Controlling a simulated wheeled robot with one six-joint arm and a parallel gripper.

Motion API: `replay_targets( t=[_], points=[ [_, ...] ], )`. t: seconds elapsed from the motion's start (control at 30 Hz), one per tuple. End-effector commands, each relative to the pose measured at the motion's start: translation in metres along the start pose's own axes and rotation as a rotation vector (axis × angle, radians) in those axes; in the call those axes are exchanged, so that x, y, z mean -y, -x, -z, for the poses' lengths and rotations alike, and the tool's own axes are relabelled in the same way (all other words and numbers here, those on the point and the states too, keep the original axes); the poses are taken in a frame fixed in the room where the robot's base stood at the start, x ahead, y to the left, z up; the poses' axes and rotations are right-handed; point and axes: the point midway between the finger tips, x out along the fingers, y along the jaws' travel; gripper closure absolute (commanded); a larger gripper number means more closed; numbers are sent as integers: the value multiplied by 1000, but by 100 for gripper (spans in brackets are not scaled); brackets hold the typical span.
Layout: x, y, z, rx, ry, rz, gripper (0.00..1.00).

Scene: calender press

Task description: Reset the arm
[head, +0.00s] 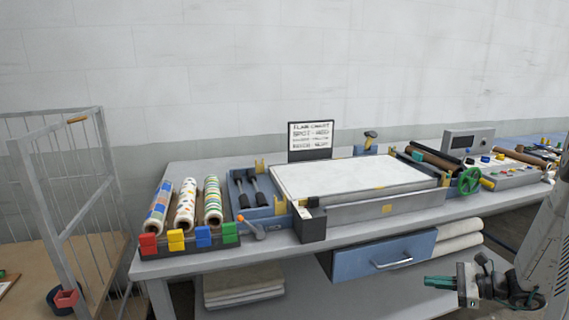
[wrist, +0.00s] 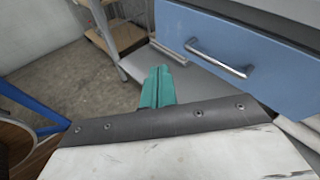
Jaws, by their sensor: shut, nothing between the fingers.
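My gripper (head: 440,283) shows at the lower right in the head view, with teal fingers pointing left. It is in front of the table and below the tabletop, to the right of the blue drawer. In the wrist view, the teal fingers (wrist: 157,88) are together with nothing between them. The drawer front (wrist: 245,50) and its metal handle are at the upper right there, apart from the fingers. Part of my arm is cut off by the right edge of the head view.
The table (head: 290,247) carries a press with a white bed (head: 350,176), patterned rolls (head: 185,205) and a green handwheel (head: 469,181). The blue drawer (head: 385,262) hangs under the tabletop. Folded cloths (head: 243,283) lie on the lower shelf. A wire cage (head: 75,180) stands left.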

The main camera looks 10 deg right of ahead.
Motion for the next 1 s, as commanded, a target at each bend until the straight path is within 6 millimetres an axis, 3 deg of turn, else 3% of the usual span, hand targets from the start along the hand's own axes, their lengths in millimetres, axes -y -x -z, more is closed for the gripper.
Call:
replay_targets(
  t=[0.03,0.1,0.4,0.7,1.0],
  points=[
    [-13,-7,-28,-21,69,-92,100],
    [-34,-14,-59,-52,161,-222,100],
    [-128,-16,-165,-190,569,-720,100],
    [-203,10,-232,-346,993,-1109,100],
    [-255,42,-279,-512,1424,-1346,100]
  ],
)
